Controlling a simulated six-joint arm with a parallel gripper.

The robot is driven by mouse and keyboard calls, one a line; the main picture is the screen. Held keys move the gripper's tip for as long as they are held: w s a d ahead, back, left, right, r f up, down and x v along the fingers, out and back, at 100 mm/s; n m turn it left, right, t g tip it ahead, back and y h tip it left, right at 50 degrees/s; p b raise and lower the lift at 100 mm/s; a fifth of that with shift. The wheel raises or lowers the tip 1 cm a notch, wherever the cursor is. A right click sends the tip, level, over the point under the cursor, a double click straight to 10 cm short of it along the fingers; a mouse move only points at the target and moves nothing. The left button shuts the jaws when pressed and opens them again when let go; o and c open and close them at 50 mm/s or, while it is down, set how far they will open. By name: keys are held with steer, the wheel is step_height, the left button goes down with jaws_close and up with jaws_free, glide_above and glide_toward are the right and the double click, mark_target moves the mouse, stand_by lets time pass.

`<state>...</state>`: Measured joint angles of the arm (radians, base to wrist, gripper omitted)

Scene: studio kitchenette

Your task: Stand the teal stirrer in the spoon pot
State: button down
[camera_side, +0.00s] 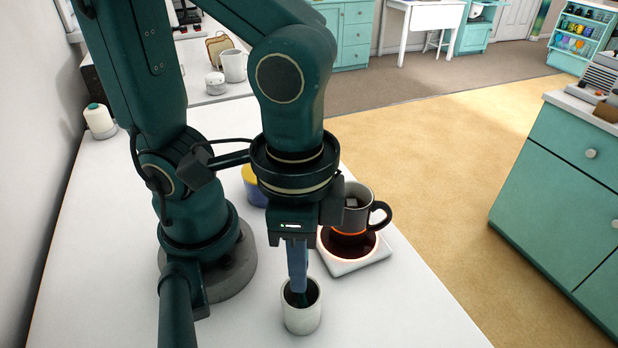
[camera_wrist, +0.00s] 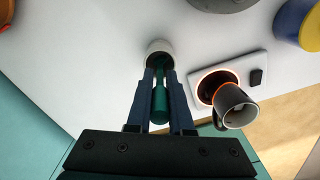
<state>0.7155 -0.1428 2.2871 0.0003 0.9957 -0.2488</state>
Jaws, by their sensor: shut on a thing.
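My gripper (camera_side: 298,286) points down over the white spoon pot (camera_side: 302,318), which stands upright on the counter. In the wrist view my gripper (camera_wrist: 160,75) has its two fingers on either side of the teal stirrer (camera_wrist: 159,103) and is shut on it. The stirrer's far end reaches into the mouth of the spoon pot (camera_wrist: 155,45). In the side view a dark teal bit of the stirrer (camera_side: 301,299) shows inside the pot's rim. The fingers hide most of the stirrer there, and I cannot tell whether its end touches the pot's bottom.
A dark mug (camera_side: 352,212) stands on a white warmer (camera_side: 362,264) with a glowing ring, just right of my gripper. A blue and yellow container (camera_side: 254,188) is behind my gripper. The white counter (camera_side: 110,270) is clear at the left.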

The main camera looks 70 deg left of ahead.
steer(key=c, duration=0.7)
jaws_free()
steer(key=shift+c, duration=0.2)
steer(key=shift+r, duration=2.55)
